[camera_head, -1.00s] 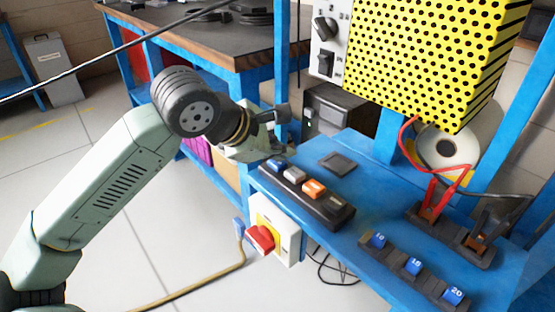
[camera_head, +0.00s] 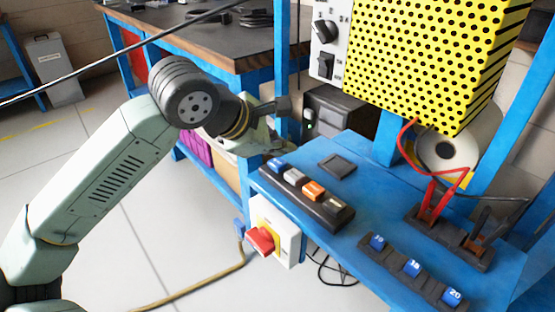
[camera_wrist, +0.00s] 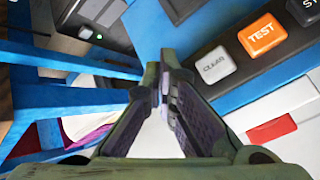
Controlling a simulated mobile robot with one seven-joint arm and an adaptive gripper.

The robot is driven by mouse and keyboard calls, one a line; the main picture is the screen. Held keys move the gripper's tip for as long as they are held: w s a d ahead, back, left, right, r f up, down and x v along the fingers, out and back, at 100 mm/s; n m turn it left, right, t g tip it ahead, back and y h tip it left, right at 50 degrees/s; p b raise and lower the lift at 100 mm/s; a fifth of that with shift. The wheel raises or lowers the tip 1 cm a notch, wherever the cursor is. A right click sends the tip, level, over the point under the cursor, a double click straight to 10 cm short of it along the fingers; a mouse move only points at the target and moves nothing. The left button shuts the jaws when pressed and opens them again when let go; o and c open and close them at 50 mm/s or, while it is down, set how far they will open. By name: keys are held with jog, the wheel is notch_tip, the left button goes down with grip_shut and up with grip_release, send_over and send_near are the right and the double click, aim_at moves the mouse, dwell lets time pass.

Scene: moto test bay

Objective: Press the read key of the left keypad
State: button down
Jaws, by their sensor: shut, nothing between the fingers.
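The left keypad (camera_head: 300,199) is a dark bar near the shelf's left edge, with a blue key (camera_head: 277,164), a pale key (camera_head: 294,176), an orange key (camera_head: 312,190) and a dark key (camera_head: 335,204). I cannot read these labels in the head view. In the wrist view, the pale key reads CLEAR (camera_wrist: 213,65), the orange one TEST (camera_wrist: 262,34), and a dark key is cut off at the edge. The blue key does not show there. My gripper (camera_wrist: 166,66) is shut and empty, behind the keypad's blue-key end in the head view; contact cannot be told.
A second keypad (camera_head: 398,284) with numbered blue keys lies to the right. A terminal block with red and black leads (camera_head: 450,236) is behind it. A yellow perforated box (camera_head: 430,60) overhangs the shelf. A blue post (camera_head: 282,60) stands close to my gripper.

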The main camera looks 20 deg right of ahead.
aim_at(280, 164)
jog(key=shift+r, duration=0.1)
jog(key=shift+r+p, duration=1.25)
jog(key=shift+r, duration=1.2)
